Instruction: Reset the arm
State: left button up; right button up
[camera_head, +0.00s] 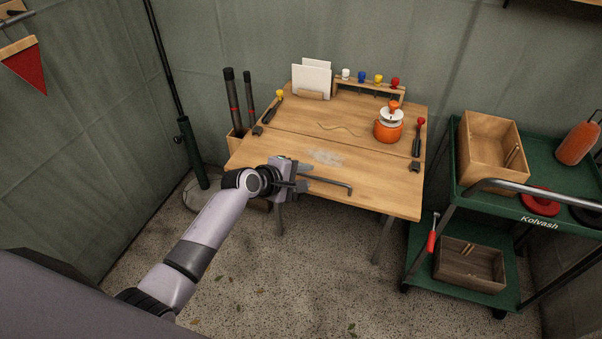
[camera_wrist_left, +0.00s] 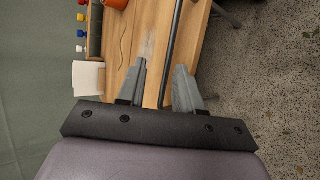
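My left gripper (camera_head: 308,176) reaches in from the lower left, over the front left part of the wooden table (camera_head: 375,185). In the left wrist view its two grey fingers (camera_wrist_left: 161,68) stand apart, and the gripper is open. A dark bar (camera_head: 335,184) with a bent end extends from the gripper along the table's front edge. In the left wrist view the bar (camera_wrist_left: 172,50) passes between the fingers, with gaps beside it. I cannot tell whether it touches the table or the gripper. My right gripper is not in view.
An orange pot (camera_head: 388,131) stands on the table's right side. A card holder (camera_head: 311,80) and a rack of coloured knobs (camera_head: 369,87) stand at the back. A green cart (camera_head: 540,185) with wooden boxes stands to the right.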

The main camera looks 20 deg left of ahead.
pick_arm(q)
jog(key=shift+s+a+r, duration=0.1)
jog(key=shift+s, duration=0.05)
dwell(0.4)
jog(key=s+a+f+m+y, duration=0.1)
jog(key=s+f+m, duration=0.3)
jog(key=s, duration=0.4)
jog(key=s+a+f+m+y, duration=0.1)
jog(key=s+a+f+m, duration=0.1)
jog(key=s+f+m, duration=0.4)
jog(key=s+r+m+y, duration=0.1)
jog(key=s+m, duration=0.6)
jog(key=s, duration=0.9)
jog(key=shift+a+r+m, duration=0.2)
jog(key=shift+r+m, duration=0.1)
jog(key=shift+r, duration=0.05)
